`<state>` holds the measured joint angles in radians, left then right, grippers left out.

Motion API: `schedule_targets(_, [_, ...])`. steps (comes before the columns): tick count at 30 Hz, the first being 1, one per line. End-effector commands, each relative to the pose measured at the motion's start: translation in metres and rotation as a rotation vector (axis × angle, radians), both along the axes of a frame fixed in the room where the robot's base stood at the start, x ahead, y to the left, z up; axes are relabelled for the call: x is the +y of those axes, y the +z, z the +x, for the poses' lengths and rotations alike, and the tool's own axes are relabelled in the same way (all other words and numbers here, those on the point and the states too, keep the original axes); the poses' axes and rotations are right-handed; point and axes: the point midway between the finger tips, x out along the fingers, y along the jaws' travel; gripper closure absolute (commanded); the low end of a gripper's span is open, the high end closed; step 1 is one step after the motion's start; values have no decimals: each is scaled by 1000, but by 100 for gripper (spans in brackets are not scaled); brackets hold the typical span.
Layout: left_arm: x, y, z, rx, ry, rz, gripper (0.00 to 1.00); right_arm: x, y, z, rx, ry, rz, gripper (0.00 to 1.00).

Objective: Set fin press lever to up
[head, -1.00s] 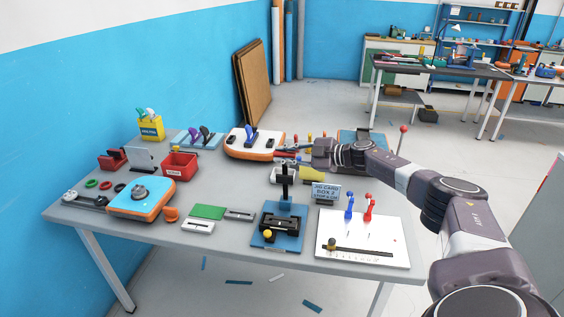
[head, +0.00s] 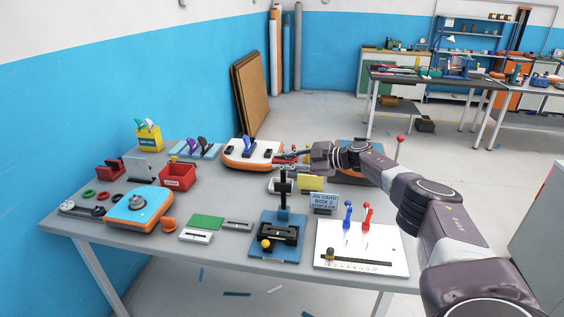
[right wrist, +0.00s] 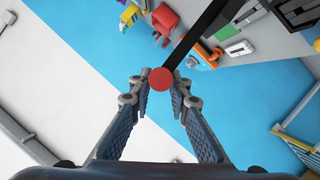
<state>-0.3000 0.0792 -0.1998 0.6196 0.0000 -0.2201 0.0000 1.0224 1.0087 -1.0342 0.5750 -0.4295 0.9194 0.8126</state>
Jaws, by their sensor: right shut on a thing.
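The blue-based press (head: 290,247) stands at the table's front middle, with a black upright post (head: 284,186) and a yellow knob (head: 265,244). In the right wrist view a red ball knob (right wrist: 161,79) on a black bar (right wrist: 193,42) sits between my right fingertips. My right gripper (head: 290,157) is shut on that knob, just above the post. The bar runs from the knob toward the dark press body (right wrist: 292,14). In the head view, the knob is too small and crowded to make out clearly. My left gripper is not in view.
A sign card (head: 323,199) and a white board with blue and red levers (head: 362,248) stand right of the press. Another red-knobbed lever (head: 400,138) rises behind my arm. A red bin (head: 177,176), green card (head: 207,222) and blue-orange board (head: 138,208) lie to the left.

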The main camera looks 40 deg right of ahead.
Motion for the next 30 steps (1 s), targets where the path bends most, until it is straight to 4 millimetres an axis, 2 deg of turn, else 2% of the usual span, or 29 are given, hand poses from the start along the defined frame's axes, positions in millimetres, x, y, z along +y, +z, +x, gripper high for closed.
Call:
schedule_targets(1, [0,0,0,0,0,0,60,-8,-1,0,0,-19,-11,82])
schedule_targets(5, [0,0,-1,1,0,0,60,-8,-1,0,0,-20,-11,68])
schedule_targets(6, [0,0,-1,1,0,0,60,-8,-1,0,0,-19,-10,67])
schedule_targets(20, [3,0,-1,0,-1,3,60,-7,1,-2,-2,-14,-6,67])
schedule_targets(26, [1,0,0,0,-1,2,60,-15,6,-18,-2,-15,-7,67])
schedule_targets(30, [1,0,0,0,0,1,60,-25,13,-41,1,-14,-9,67])
